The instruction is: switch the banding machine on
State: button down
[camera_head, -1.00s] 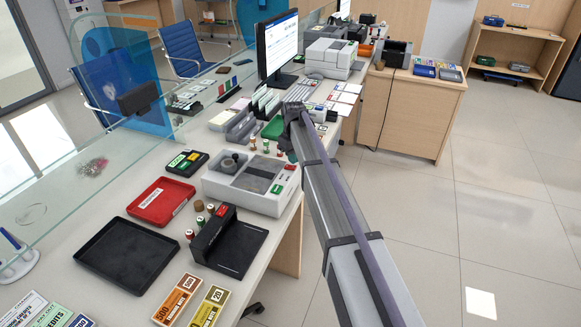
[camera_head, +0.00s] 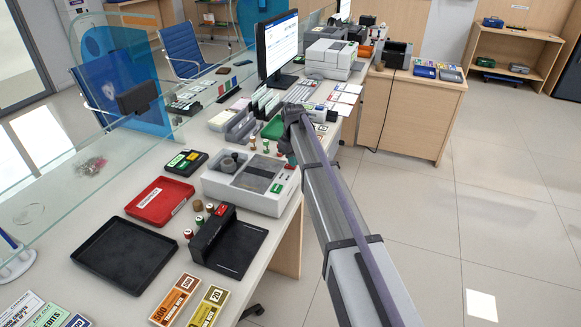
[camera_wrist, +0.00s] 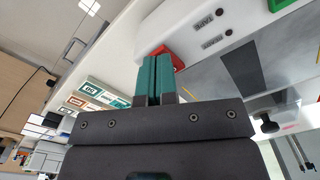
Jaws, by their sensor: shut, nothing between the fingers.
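A white machine (camera_head: 215,188) with a grey top plate, a round grey part and coloured controls stands on the counter; I take it for the banding machine. In the wrist view its white casing (camera_wrist: 235,22) carries small labels, one seeming to read "TAPE". A red switch-like part (camera_wrist: 176,60) sits low on the casing, and a green button (camera_wrist: 279,4) at the top edge. My gripper (camera_wrist: 160,58) has its two teal fingers together, empty, with tips overlapping the red part; contact cannot be told.
A black device (camera_head: 236,247) with a flat plate, a red tray (camera_head: 160,203) and a black tray (camera_head: 126,256) lie nearer on the counter. A glass screen runs along the left; open floor is right.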

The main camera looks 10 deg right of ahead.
jog(key=shift+f+b, duration=0.35)
jog(key=shift+f, duration=0.05)
notch_tip(320, 180, up, 7)
jog(key=p, duration=0.7)
jog(key=shift+r, duration=0.15)
jog(key=shift+s+m, duration=0.15)
jog(key=shift+m, duration=0.25)
jog(key=s+m, duration=0.4)
jog(key=s, duration=3.2)
jog(key=shift+s+m, duration=0.25)
jog(key=shift+m, duration=0.15)
